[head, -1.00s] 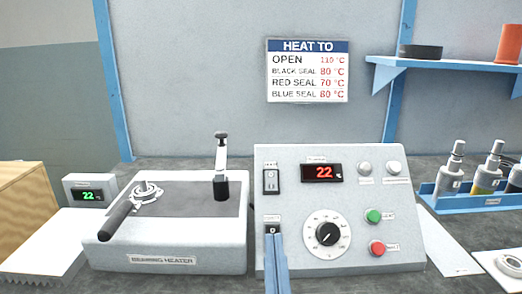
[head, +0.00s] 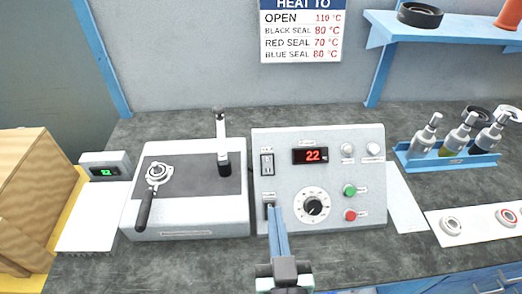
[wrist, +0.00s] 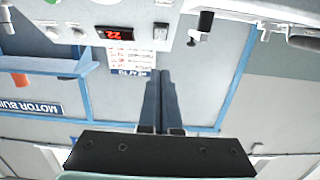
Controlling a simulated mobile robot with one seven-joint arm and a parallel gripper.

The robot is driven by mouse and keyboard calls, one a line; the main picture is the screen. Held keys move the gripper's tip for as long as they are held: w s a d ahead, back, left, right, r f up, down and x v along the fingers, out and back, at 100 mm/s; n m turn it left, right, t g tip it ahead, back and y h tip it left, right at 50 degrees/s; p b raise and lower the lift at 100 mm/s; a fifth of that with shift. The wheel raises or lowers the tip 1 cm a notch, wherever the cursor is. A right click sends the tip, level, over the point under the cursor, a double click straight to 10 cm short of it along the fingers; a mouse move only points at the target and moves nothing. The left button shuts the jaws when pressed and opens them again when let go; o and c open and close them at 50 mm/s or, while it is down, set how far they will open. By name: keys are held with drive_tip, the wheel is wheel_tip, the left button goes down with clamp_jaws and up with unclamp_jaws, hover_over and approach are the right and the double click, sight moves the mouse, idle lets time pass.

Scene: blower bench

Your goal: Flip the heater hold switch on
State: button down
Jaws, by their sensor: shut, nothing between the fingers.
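The grey control panel (head: 375,207) stands on the bench with two rocker switches on its left side. The upper switch (head: 267,163) is uncovered. The lower switch (head: 268,210) is partly covered by my gripper's blue fingers. Their labels are too small to read, so I cannot tell which is the heater hold switch, nor either switch's position. My gripper (head: 275,209) is shut and empty, its tips at the lower switch; contact cannot be told.
The panel has a red "22" display (head: 311,156), a dial (head: 313,207), a green button (head: 349,190) and a red button (head: 350,215). The bearing heater (head: 190,218) with an upright post (head: 222,145) stands close at left. Bottles in a blue rack (head: 450,162) stand at right.

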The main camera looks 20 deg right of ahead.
drive_tip(key=shift+s+r+g+p, duration=0.3)
drive_tip(key=shift+r+p, duration=0.15)
drive_tip(key=shift+p, duration=0.55)
drive_tip(key=p, duration=0.1)
approach(268, 168)
drive_tip(key=w+d+r, duration=0.1)
drive_tip(key=w+r, duration=0.2)
drive_tip(key=w, duration=0.1)
drive_tip(key=shift+w+d+f, duration=0.1)
drive_tip(key=shift+w+f, duration=0.1)
drive_tip(key=shift+f, duration=0.4)
drive_tip(key=shift+w+d+f, duration=0.1)
drive_tip(key=shift+w+f, duration=0.15)
drive_tip(key=shift+f, duration=0.3)
drive_tip(key=shift+w+f, duration=0.45)
drive_tip(key=shift+f, duration=0.15)
drive_tip(key=shift+f+b, duration=0.15)
drive_tip(key=shift+b, duration=0.45)
